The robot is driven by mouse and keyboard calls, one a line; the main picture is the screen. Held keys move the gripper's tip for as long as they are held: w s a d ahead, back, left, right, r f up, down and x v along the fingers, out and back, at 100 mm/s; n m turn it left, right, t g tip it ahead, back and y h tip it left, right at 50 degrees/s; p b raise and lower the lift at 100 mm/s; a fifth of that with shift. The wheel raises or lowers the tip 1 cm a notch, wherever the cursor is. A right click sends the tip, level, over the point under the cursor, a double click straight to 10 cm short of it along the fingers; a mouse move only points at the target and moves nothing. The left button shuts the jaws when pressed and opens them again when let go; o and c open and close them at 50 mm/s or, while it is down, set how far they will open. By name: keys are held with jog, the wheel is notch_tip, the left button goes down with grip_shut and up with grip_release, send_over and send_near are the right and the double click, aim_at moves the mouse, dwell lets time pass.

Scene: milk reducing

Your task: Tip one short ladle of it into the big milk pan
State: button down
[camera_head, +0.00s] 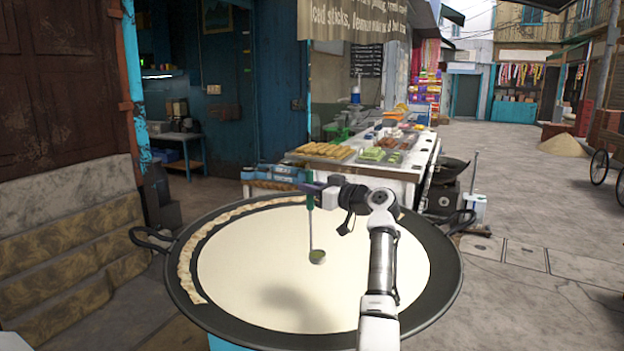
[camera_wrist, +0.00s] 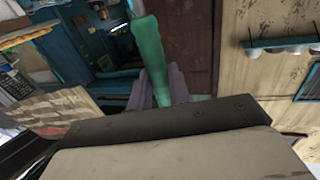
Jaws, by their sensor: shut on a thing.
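The big milk pan (camera_head: 440,262) is wide, dark and shallow, with a loop handle on each side, and is filled with pale milk (camera_head: 260,250). A crust of cream lines its left and back rim. My gripper (camera_head: 309,190) is shut on the green handle of a ladle (camera_head: 310,228), which hangs upright over the pan. The ladle's small bowl (camera_head: 317,256) shows against the milk with something yellowish-green in it; I cannot tell whether it touches the surface. In the wrist view the green handle (camera_wrist: 152,60) sits between my fingers.
A white food stall (camera_head: 400,175) with trays of snacks stands behind the pan. A stone step (camera_head: 70,250) is at the left. Paved street (camera_head: 530,290) is open to the right. A cart wheel (camera_head: 599,166) is at the far right.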

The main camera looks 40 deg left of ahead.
jog(key=s+f+n+b, duration=0.7)
jog(key=s+n+b, duration=0.1)
jog(key=s+b, duration=0.2)
jog(key=s+f+n+b, duration=0.7)
jog(key=s+b, duration=0.3)
jog(key=shift+s+a+n+b, duration=0.15)
jog(key=shift+n+b, duration=0.15)
jog(key=shift+n, duration=0.1)
dwell(0.9)
